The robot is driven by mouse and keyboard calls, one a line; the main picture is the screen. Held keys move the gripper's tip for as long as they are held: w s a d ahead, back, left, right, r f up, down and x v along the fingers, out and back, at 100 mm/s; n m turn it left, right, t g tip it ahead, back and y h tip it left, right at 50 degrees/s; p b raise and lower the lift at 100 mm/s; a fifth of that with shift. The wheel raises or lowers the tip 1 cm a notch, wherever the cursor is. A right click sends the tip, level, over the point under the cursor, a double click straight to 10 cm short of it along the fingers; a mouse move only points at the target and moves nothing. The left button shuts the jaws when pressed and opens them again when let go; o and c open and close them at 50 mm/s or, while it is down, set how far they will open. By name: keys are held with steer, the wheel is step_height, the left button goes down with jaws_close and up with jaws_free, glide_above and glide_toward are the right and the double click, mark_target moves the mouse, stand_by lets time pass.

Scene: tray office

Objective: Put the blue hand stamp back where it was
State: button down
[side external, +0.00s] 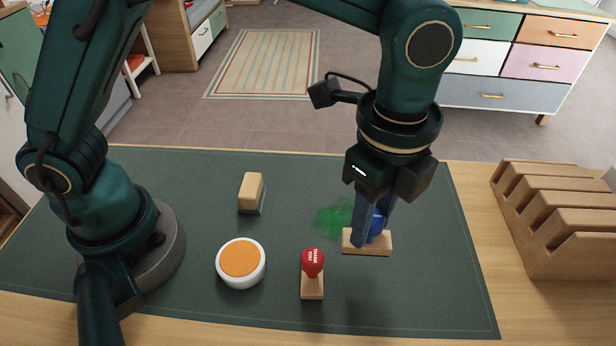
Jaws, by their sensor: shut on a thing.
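The blue hand stamp has a round blue knob (378,224) on a wooden base (374,247). My gripper (368,228) points down and is shut on the stamp's knob, which one finger partly hides. The base is level, at or just above the dark green mat (420,290); I cannot tell whether it touches. A translucent green patch (334,216) shows on the mat just left of and behind the stamp.
A red hand stamp (312,268) stands in front and to the left. A white round pot with an orange top (240,261) and a cream-topped block (252,192) are farther left. A slotted wooden rack (555,225) stands at the right. The mat's right front is clear.

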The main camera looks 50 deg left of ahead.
steer(key=shift+s+d+f, duration=0.15)
steer(key=shift+d+f, duration=0.3)
steer(key=shift+f, duration=0.5)
steer(key=shift+s+d+f, duration=0.1)
steer(key=shift+d+f, duration=0.35)
steer(key=shift+f, duration=0.55)
steer(key=shift+s+d+f, duration=0.15)
steer(key=shift+d+f, duration=0.3)
steer(key=shift+f, duration=0.5)
steer(key=c, duration=0.5)
jaws_free()
steer(key=shift+f, duration=0.1)
steer(key=shift+c, duration=0.2)
